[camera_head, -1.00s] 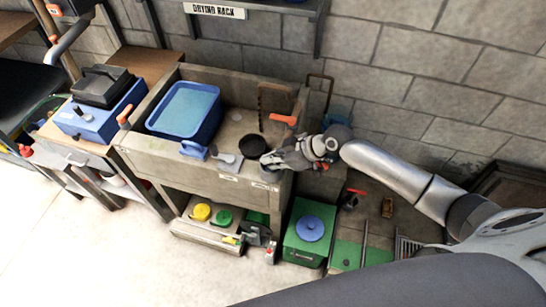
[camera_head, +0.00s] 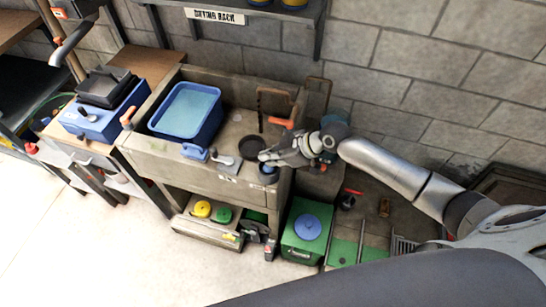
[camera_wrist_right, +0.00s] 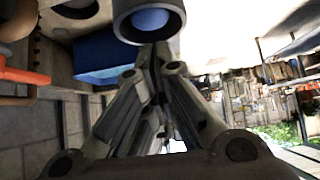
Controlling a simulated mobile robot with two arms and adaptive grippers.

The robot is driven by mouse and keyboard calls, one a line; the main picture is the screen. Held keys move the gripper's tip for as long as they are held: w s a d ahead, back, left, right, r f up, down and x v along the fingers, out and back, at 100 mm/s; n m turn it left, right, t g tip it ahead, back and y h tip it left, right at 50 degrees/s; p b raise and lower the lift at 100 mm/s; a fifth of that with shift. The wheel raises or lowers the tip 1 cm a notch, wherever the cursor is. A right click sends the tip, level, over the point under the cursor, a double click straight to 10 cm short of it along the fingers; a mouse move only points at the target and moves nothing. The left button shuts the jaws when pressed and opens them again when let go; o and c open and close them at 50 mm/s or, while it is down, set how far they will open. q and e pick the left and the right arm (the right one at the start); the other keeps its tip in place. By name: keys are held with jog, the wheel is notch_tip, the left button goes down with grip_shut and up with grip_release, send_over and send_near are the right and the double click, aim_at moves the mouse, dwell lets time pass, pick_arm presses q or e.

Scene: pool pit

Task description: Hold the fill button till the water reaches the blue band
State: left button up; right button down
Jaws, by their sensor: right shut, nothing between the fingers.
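A blue button in a dark round collar (camera_head: 268,171) sits on the front ledge of the stone sink, at its right end. In the right wrist view the blue button (camera_wrist_right: 150,19) shows inside the grey collar, right at my fingertips. My right gripper (camera_head: 264,157) is shut and empty, its tips just behind the collar; I cannot tell whether they touch it. The same fingertips show in the wrist view (camera_wrist_right: 154,50). A blue tub (camera_head: 183,134) holding light-blue water (camera_head: 190,105) stands in the sink's left part. I cannot make out a separate band on it. My left gripper is out of view.
A grey lever (camera_head: 222,158), a blue-handled object (camera_head: 194,152) and a black round cup (camera_head: 252,147) are near the gripper. An orange handle (camera_head: 281,123) is behind it. A green box with a blue lid (camera_head: 307,228) stands below right. Open floor lies in front.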

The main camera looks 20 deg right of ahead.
jog(key=b+v, duration=0.3)
jog(key=v, duration=0.7)
jog(key=shift+r, duration=0.25)
jog(key=shift+w, duration=0.15)
jog(key=w+d+f+m+t+h, duration=0.1)
jog(key=d+f+m+h, duration=0.3)
jog(key=f, duration=0.6)
jog(key=w+d+f+m+t, duration=0.15)
jog(key=d+f, duration=0.35)
jog(key=f, duration=0.6)
jog(key=s+d+f+m+g+h+b, duration=0.1)
jog(key=s+f, duration=0.2)
jog(key=f, duration=0.3)
jog(key=s+d+f+m+g+h, duration=0.1)
jog(key=s+d+f, duration=0.15)
jog(key=f, duration=0.25)
jog(key=s+a+f+m+g+h, duration=0.1)
jog(key=s+a+f+g, duration=0.1)
jog(key=s+f, duration=1.2)
jog(key=s+a+f+g, duration=0.1)
jog(key=s+a+f, duration=0.2)
jog(key=s, duration=0.8)
jog(key=s+a+f+g+b, duration=0.1)
jog(key=s+a+f, duration=0.2)
jog(key=s, duration=0.9)
jog(key=shift+a+f+g, duration=0.3)
jog(key=shift+a+g, duration=0.05)
jog(key=shift+a, duration=0.2)
